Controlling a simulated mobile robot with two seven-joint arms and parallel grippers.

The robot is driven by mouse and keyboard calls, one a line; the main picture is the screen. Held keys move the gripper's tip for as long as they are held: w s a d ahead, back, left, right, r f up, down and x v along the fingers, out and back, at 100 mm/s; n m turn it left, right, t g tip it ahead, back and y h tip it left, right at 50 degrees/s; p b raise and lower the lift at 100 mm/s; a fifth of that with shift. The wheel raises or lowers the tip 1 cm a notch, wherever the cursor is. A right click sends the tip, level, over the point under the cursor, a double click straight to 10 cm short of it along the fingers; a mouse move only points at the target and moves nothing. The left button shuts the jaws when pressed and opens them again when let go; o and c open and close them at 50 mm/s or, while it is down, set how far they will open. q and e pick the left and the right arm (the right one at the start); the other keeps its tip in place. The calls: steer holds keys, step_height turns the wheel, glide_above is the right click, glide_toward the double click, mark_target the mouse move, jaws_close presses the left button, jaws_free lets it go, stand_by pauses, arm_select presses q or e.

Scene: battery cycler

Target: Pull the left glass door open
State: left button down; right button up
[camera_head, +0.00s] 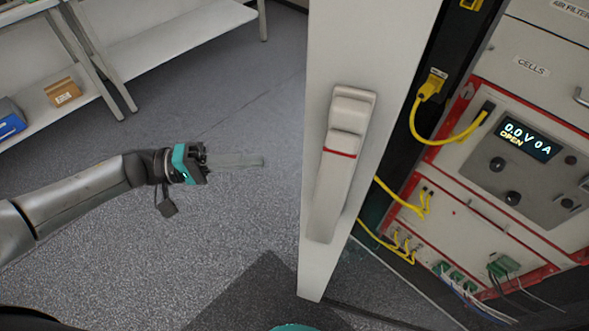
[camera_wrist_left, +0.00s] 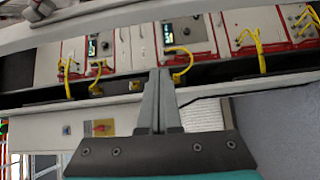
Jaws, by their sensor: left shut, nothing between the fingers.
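The left door shows in the head view as a tall light-grey frame (camera_head: 390,35) with a long grey handle (camera_head: 333,190) marked by a red line. The frame stands apart from the cabinet's equipment, with the interior showing to its right. I cannot make out the glass itself. My left gripper (camera_head: 262,161) is to the left of the frame, about level with the handle, and does not appear to touch it. Its fingers are together and empty, as the left wrist view (camera_wrist_left: 158,76) also shows. My right gripper is not in view.
The cabinet holds a panel with a lit display (camera_head: 527,140) and several loose yellow cables (camera_head: 445,137) near the opening. A white shelf (camera_head: 170,40) with a cardboard box (camera_head: 62,92) stands at the upper left. The grey floor (camera_head: 240,220) around my left arm is clear.

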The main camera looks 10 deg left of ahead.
arm_select(q)
steer(key=s+d, duration=0.2)
steer(key=d, duration=0.7)
steer(key=shift+s+f+g+p, duration=0.35)
steer(key=shift+f+g, duration=0.05)
steer(key=shift+f, duration=0.05)
steer(key=shift+d, duration=0.1)
